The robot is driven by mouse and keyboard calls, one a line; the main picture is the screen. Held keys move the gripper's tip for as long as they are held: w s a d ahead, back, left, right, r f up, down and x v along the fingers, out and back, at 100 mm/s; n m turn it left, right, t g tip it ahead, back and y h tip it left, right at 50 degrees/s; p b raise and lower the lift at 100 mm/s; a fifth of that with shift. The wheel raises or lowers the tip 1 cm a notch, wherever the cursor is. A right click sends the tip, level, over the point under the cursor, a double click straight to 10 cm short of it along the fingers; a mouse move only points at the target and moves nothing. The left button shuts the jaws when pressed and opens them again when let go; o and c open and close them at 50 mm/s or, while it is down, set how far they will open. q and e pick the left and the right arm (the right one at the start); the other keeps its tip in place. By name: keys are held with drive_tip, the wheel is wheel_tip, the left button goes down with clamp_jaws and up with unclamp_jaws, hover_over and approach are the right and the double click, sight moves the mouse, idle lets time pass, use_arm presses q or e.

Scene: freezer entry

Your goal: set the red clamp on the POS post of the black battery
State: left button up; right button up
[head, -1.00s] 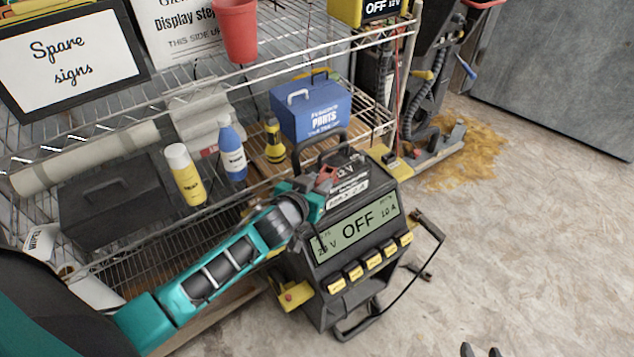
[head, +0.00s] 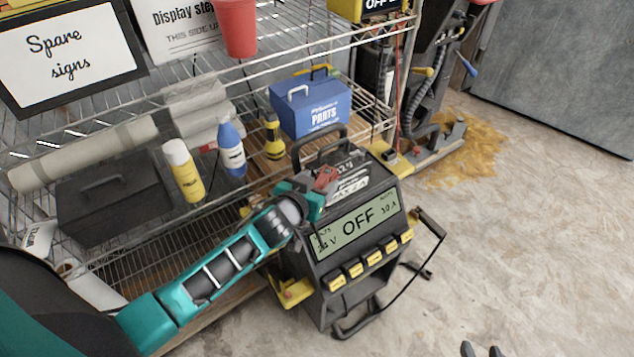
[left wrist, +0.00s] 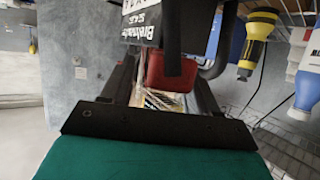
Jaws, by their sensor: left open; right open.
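The red clamp (head: 327,178) sits at the top of the black charger unit with the OFF display (head: 358,218). It also shows as a red block (left wrist: 168,72) in the left wrist view, between the dark fingers of my left gripper (left wrist: 160,88). In the head view my left gripper (head: 312,190) is open, close beside the clamp; contact cannot be made out. A black box with white print (left wrist: 141,28) lies beyond the clamp in the wrist view; I cannot tell if it is the battery. No POS mark is readable. My right gripper (head: 481,350) is open and empty at the bottom edge.
A wire shelf behind holds a blue parts box (head: 312,105), a yellow bottle (head: 184,172), a blue bottle (head: 231,147) and a red cup (head: 237,28). The floor at right is open, with a brown stain.

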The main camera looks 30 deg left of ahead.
use_arm(q)
drive_tip(key=p+v, duration=0.2)
drive_tip(key=v, duration=1.1)
drive_tip(key=shift+w, duration=0.1)
drive_tip(key=s+d+f+m+g+h+p, duration=0.1)
drive_tip(key=s+d+f+m+g, duration=0.1)
drive_tip(key=s+d+f, duration=0.3)
drive_tip(key=s+f, duration=0.1)
drive_tip(key=s, duration=0.1)
drive_tip(key=shift+s+f+g+h, duration=0.2)
drive_tip(key=shift+s+g+h, duration=0.1)
drive_tip(key=shift+g+h, duration=0.1)
